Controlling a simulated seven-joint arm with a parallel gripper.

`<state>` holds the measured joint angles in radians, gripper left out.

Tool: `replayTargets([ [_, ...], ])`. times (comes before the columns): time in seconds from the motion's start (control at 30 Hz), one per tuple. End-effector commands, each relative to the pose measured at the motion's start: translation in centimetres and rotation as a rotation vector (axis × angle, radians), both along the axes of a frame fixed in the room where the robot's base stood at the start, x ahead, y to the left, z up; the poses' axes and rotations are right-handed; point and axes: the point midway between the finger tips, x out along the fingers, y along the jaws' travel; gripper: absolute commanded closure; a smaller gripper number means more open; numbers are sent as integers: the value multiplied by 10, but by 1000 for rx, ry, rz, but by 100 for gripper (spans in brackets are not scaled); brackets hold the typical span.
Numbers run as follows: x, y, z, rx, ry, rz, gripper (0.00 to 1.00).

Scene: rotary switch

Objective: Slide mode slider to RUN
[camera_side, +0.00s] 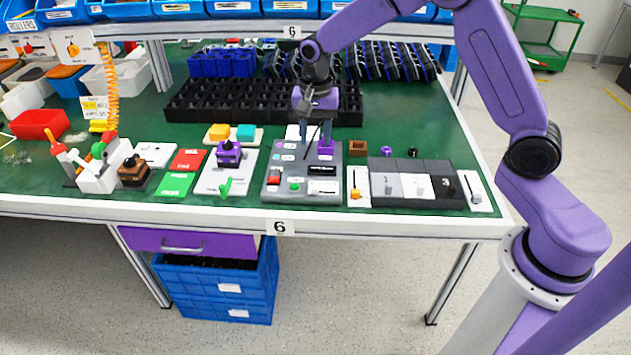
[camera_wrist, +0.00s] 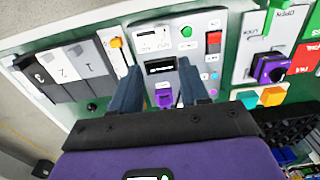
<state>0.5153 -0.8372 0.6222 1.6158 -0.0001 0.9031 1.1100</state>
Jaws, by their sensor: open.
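The grey control panel (camera_side: 281,192) stands near the table's front edge. A purple block (camera_wrist: 164,97) sits on the panel. I cannot read which control is the mode slider. A white strip with an orange slider knob (camera_wrist: 116,43) lies beside the panel; the knob also shows in the side view (camera_side: 356,194). My gripper (camera_wrist: 160,78) is open above the panel, its fingers on either side of the purple block.
A row of grey and white rocker blocks (camera_side: 413,186) stands right of the panel, with another slider strip (camera_side: 476,191) beyond. Left are a white plate with a purple knob (camera_side: 229,152) and red and green cards (camera_side: 188,160). A black rack (camera_side: 215,104) stands behind.

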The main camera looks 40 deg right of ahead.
Motion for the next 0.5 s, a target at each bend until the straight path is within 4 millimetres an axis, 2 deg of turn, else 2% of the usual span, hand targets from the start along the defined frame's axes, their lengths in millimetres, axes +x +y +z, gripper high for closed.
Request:
replayTargets([
  [0.1,-1,0,-24,-2,6,1,55],
  [0.5,-2,0,-99,-1,4,3,55],
])
